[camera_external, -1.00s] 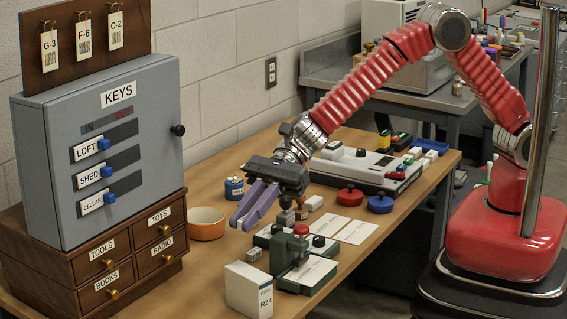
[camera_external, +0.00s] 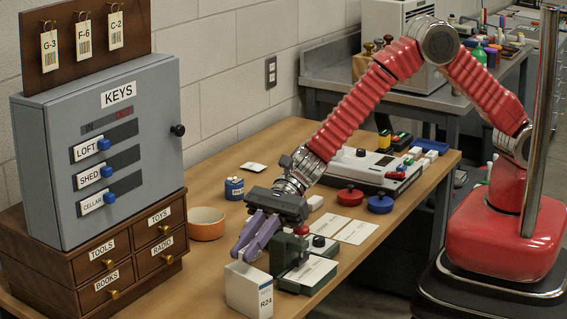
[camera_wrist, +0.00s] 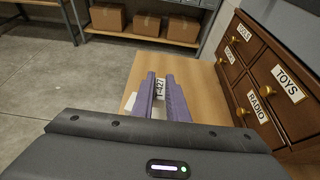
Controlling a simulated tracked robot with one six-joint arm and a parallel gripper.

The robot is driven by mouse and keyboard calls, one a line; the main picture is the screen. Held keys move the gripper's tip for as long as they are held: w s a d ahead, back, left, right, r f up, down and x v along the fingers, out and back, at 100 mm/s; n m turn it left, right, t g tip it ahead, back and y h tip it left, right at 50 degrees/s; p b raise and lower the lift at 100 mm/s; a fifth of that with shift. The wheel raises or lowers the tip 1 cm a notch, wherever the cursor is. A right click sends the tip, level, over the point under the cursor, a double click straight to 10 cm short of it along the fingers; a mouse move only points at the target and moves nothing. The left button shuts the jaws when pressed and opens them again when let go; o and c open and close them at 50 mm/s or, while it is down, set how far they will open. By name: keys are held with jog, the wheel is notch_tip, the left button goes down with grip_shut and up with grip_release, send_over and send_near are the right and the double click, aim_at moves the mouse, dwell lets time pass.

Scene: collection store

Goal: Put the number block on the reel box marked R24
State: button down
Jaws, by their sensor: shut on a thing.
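My gripper (camera_external: 243,256) points down beside the far side of the white reel box (camera_external: 248,290), which is marked R24 and stands at the table's near edge. In the wrist view my gripper (camera_wrist: 161,78) has its two purple fingers shut on a pale piece reading T-427, which I take as the number block (camera_wrist: 160,90). The fingers hide the block in the external view. I cannot tell whether it touches the table. A white patch, likely the reel box (camera_wrist: 130,101), shows left of the fingers in the wrist view.
White cards (camera_external: 355,232) lie at right.

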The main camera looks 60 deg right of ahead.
jog(key=shift+f, duration=1.5)
jog(key=c, duration=1.7)
grip_release()
jog(key=shift+f, duration=0.1)
jog(key=shift+c, duration=0.2)
jog(key=shift+d+r, duration=0.25)
jog(key=shift+d, duration=0.05)
jog(key=v, duration=1.1)
jog(key=shift+d, duration=0.2)
